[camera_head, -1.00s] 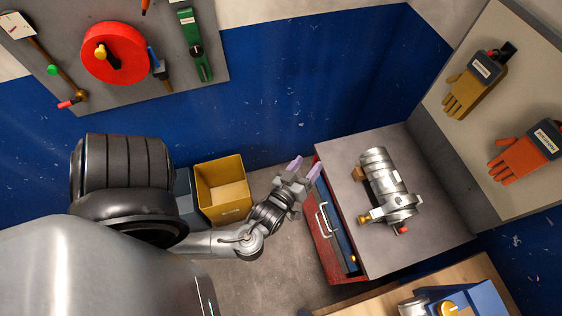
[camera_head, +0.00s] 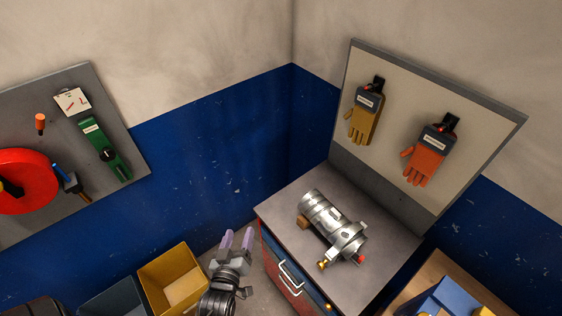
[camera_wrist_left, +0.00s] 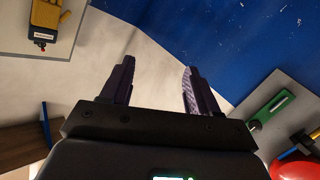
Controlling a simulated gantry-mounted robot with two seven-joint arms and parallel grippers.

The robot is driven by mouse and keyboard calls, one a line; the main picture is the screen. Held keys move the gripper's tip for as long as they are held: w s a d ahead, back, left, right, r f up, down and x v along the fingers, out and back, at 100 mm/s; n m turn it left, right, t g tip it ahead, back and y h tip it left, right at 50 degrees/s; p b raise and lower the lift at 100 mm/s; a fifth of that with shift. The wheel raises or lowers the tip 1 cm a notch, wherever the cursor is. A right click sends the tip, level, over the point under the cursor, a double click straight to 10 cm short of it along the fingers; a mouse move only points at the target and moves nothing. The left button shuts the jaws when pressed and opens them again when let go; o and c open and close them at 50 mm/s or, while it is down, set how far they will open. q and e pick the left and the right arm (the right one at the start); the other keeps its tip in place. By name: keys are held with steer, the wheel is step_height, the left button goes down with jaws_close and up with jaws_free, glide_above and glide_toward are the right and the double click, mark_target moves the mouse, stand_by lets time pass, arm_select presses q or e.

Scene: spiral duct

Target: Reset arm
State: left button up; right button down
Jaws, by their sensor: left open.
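My left gripper (camera_head: 236,243) is at the bottom middle of the head view, between the yellow bin and the cabinet. Its two purple fingers point up and stand apart, with nothing between them. The left wrist view also shows the open, empty fingers (camera_wrist_left: 155,85), with the wall behind them. My left arm comes up from the bottom edge of the head view. My right gripper is not in any view.
A cabinet (camera_head: 393,262) with red and blue drawers bears a metal cylinder assembly (camera_head: 332,225). A yellow bin (camera_head: 160,268) stands left of my gripper. Gloves (camera_head: 365,115) hang on a board at the right. A tool board (camera_head: 106,190) is at the left.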

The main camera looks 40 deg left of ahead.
arm_select(q)
steer(key=w+d+r+m+h+p, duration=0.35)
steer(key=d+r+h+p, duration=0.2)
steer(key=r, duration=0.25)
steer(key=s+d+f+m+g+h+p, duration=0.1)
steer(key=s+d+f+m+g+h, duration=0.2)
steer(key=s+d+m+g, duration=0.3)
steer(key=s+m+g, duration=0.3)
steer(key=s, duration=0.2)
steer(key=shift+s+d+g+p, duration=0.15)
steer(key=shift+s+g+p, duration=0.15)
steer(key=shift+g, duration=0.1)
